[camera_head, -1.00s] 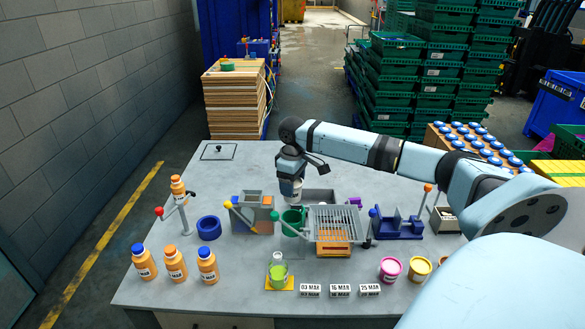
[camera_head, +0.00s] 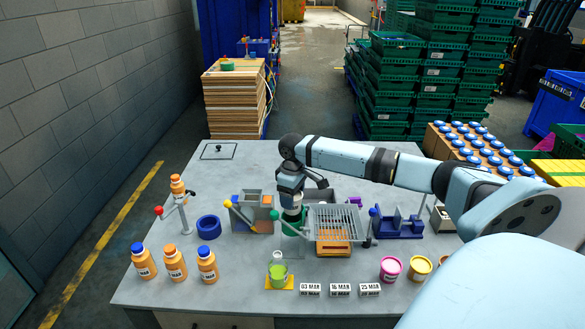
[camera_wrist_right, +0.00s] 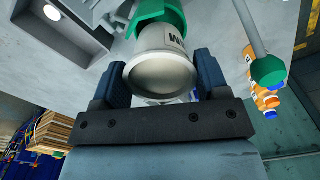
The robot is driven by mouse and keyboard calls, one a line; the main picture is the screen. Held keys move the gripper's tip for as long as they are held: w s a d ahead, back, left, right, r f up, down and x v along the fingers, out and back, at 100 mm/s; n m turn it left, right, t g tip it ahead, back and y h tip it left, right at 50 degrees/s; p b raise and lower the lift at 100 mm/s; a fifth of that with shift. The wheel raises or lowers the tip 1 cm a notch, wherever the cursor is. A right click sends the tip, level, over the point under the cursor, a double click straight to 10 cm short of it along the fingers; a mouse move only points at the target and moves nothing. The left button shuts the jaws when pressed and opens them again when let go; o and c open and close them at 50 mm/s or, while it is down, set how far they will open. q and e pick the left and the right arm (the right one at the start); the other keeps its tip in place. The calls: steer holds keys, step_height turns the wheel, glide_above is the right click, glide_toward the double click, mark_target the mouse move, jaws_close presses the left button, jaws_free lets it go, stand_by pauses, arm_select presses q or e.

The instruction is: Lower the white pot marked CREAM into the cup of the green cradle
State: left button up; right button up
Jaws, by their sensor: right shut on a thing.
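The white pot marked CREAM (camera_wrist_right: 160,62) is between the two fingers of my right gripper (camera_wrist_right: 160,82), which is shut on it. Only the end of its dark lettering shows in the right wrist view. In the head view the pot (camera_head: 292,216) shows under my right gripper (camera_head: 291,205), at the mouth of the green cradle (camera_head: 291,244). In the right wrist view the green cup (camera_wrist_right: 157,12) surrounds the pot's far end. How deep the pot sits in the cup cannot be told. My left gripper is not in view.
A green-knobbed lever (camera_head: 275,215) stands beside the cradle. A wire rack (camera_head: 336,223) is close on the right, and a grey-and-orange box (camera_head: 252,216) on the left. A jar with green contents (camera_head: 278,273) stands in front.

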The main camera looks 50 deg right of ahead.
steer(key=shift+f, duration=1.35)
steer(key=o, duration=1.1)
steer(key=shift+c, duration=0.2)
step_height(320, 180, up, 13)
steer(key=shift+f+b, duration=0.2)
steer(key=shift+b, duration=1.05)
steer(key=shift+r, duration=0.6)
steer(key=shift+s+f, duration=0.1)
